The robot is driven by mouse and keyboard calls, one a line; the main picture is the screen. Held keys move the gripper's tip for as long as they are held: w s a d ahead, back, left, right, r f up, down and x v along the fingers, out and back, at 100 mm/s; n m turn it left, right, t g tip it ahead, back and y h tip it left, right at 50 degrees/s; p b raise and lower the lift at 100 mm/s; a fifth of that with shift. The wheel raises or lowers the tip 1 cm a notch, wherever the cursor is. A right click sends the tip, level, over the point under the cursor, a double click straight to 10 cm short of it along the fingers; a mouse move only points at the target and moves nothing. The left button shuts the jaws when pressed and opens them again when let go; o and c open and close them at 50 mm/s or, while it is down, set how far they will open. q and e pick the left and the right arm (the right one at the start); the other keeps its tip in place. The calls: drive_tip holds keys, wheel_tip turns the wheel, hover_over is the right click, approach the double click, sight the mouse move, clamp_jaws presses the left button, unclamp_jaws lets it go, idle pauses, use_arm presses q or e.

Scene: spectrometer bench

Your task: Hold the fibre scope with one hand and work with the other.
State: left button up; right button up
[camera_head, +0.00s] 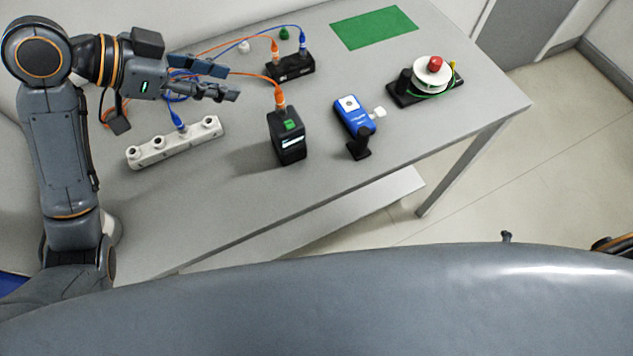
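A blue handheld device (355,115) with a pale round face, which looks like the fibre scope, rests at the middle right of the bench beside a small black post (360,143). A small white piece (380,112) is at its right side. My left gripper (230,83) is to the left of the device, over the back left of the bench. Its fingers are apart and nothing shows between them. My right gripper is out of view; only a bit of dark arm shows at the right edge.
A black box (289,148) with an orange-plugged cable stands mid-bench. Behind it is a black port block (290,68). A white socket strip (174,145) lies left, a reel stand (428,88) right, a green mat (374,27) at back. Cables run behind my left gripper. The front bench is clear.

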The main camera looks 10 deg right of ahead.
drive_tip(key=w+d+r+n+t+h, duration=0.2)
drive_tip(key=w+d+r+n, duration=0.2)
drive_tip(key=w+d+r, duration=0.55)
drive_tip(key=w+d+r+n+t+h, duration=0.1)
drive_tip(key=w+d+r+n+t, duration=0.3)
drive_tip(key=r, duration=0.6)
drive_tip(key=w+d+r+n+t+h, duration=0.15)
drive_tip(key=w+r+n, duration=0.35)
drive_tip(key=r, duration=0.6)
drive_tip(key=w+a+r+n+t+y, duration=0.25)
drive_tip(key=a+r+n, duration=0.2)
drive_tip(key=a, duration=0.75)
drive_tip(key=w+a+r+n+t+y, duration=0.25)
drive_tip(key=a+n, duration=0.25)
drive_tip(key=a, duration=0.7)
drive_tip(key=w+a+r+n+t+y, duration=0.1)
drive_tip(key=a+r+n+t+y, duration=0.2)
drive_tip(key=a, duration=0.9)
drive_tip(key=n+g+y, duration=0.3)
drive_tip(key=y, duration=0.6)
approach(287, 131)
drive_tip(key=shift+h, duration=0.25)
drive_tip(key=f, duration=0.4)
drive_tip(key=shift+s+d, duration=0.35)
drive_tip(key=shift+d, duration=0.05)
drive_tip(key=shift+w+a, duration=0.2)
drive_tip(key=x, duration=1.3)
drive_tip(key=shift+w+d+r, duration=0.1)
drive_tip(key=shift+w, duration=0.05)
